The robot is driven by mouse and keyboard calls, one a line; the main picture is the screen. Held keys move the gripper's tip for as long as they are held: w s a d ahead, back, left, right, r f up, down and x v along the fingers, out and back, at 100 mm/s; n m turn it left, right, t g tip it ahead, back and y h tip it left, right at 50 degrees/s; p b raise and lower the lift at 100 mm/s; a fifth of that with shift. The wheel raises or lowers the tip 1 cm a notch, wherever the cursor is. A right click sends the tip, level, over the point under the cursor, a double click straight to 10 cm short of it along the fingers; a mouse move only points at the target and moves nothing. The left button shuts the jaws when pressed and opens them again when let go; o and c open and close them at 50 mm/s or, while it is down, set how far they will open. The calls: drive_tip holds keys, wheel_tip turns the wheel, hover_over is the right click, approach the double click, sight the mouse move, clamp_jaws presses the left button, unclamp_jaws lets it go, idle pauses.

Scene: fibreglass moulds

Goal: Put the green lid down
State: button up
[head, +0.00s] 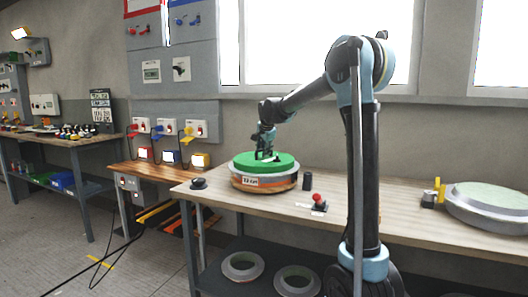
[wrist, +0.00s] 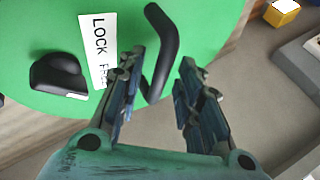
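The green lid (head: 278,161) is a round disc and appears to lie flat on top of a round orange and grey mould (head: 262,184) on the workbench. It also fills the upper left of the wrist view (wrist: 205,18), with a white label reading "LOCK" and a partly hidden word, a black knob (wrist: 60,75), and a bent black handle (wrist: 163,45). My gripper (head: 265,152) is low over the lid. In the wrist view its two fingers (wrist: 160,68) are apart, with the handle between them, nearer the left finger. Contact between finger and handle cannot be told.
A dark cylinder (head: 307,182) and a red-topped switch (head: 318,202) stand right of the mould. A small black piece (head: 198,184) lies left of it. Another round mould (head: 490,207) sits at the bench's right. Free bench surface lies between.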

drive_tip(key=v, duration=1.2)
idle(0.3)
